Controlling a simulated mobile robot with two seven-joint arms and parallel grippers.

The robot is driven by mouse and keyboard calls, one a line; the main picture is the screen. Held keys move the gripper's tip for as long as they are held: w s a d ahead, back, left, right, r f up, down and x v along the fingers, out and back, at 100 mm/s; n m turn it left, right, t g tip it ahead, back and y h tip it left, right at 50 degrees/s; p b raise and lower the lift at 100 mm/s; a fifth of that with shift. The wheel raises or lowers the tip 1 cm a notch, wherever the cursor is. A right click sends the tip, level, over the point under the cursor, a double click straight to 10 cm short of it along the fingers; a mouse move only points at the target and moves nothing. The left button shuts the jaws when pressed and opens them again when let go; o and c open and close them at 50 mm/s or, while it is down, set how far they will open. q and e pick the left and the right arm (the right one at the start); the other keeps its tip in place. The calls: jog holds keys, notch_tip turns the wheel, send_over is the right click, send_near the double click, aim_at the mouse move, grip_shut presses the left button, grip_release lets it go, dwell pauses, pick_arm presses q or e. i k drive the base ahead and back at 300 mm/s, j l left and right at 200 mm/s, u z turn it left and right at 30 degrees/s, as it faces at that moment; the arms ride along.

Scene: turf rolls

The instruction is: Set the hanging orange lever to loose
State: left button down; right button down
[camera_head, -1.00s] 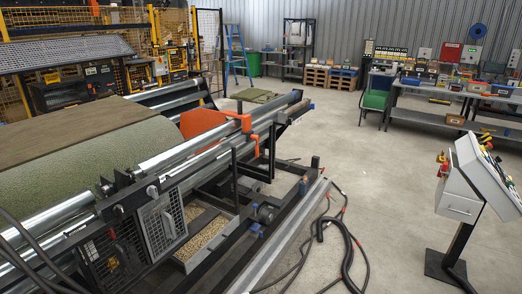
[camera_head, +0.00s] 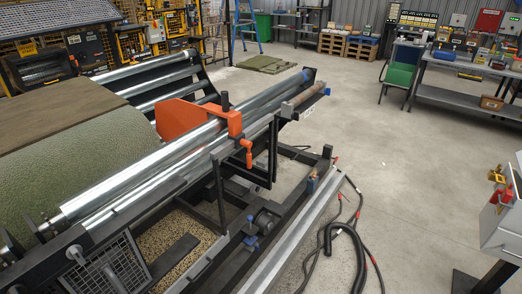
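The lever points roughly straight down beside a dark frame post. A larger orange plate (camera_head: 180,118) stands to the left of the bracket, with a short black knob or post (camera_head: 225,101) near the bracket's top. I cannot read any loose or tight marking on the lever. Neither of my grippers shows in this view.
The machine's frame (camera_head: 222,200) and a long metal rail (camera_head: 290,235) stand in front of the lever. Black hoses (camera_head: 345,240) lie on the floor to the right. A control console (camera_head: 503,225) stands at the right edge. The floor between hoses and workbench (camera_head: 465,105) is clear.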

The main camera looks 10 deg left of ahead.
aim_at(246, 142)
jog(key=i+j+z, duration=0.15)
jog(key=i, duration=1)
